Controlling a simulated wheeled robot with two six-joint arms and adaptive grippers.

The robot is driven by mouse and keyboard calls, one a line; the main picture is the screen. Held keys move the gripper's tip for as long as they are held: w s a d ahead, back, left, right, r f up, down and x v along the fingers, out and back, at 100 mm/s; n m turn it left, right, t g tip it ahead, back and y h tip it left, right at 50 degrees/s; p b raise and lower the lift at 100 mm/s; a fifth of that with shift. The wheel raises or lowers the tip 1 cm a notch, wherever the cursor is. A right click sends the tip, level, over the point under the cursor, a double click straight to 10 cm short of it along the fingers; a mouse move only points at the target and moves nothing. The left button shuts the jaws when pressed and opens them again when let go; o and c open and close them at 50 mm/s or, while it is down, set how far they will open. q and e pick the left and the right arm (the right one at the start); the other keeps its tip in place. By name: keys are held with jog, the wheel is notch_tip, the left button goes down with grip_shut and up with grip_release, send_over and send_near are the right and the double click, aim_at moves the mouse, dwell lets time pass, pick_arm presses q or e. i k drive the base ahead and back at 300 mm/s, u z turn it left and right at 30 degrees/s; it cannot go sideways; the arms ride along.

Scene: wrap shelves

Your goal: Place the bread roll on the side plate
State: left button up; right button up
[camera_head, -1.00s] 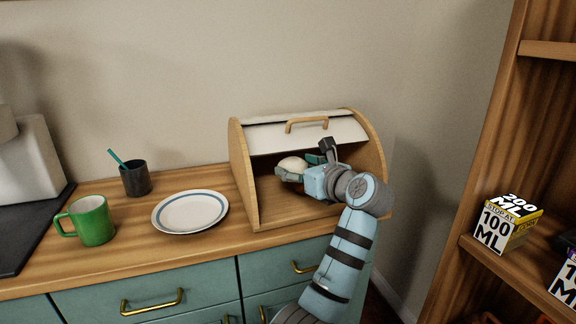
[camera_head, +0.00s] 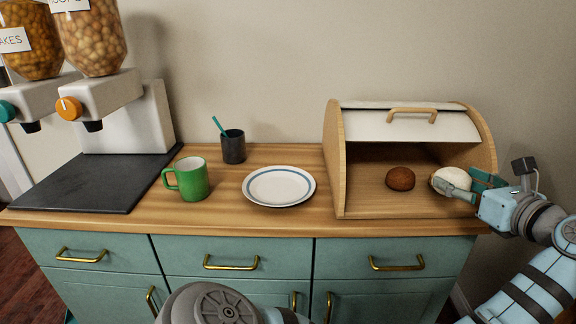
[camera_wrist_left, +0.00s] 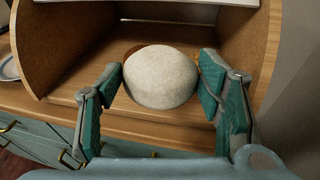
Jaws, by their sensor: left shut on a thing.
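My left gripper (camera_head: 482,188) is at the right side of the open bread bin, shut on a pale, round bread roll (camera_head: 453,181). In the left wrist view the roll (camera_wrist_left: 162,78) sits between the two teal finger pads. A brown roll (camera_head: 400,179) lies on the bin floor to the left of the pale one. In the left wrist view it is mostly hidden behind the pale roll. The side plate (camera_head: 280,187), white with a blue ring, lies empty on the counter left of the bin. My right gripper is not in view.
The wooden bread bin (camera_head: 335,170) has its pale lid raised. A green mug (camera_head: 190,181) and a dark cup (camera_head: 233,149) with a teal stick stand left of the plate. Cereal dispensers (camera_head: 125,120) stand on a dark mat at far left. The counter around the plate is clear.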

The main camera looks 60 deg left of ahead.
aim_at(280, 188)
jog(key=u, duration=0.05)
jog(key=k, duration=1.5)
jog(key=z, duration=0.65)
jog(key=i, duration=0.9)
jog(key=u, duration=1.4)
jog(key=i, duration=0.5)
jog(key=u, duration=0.1)
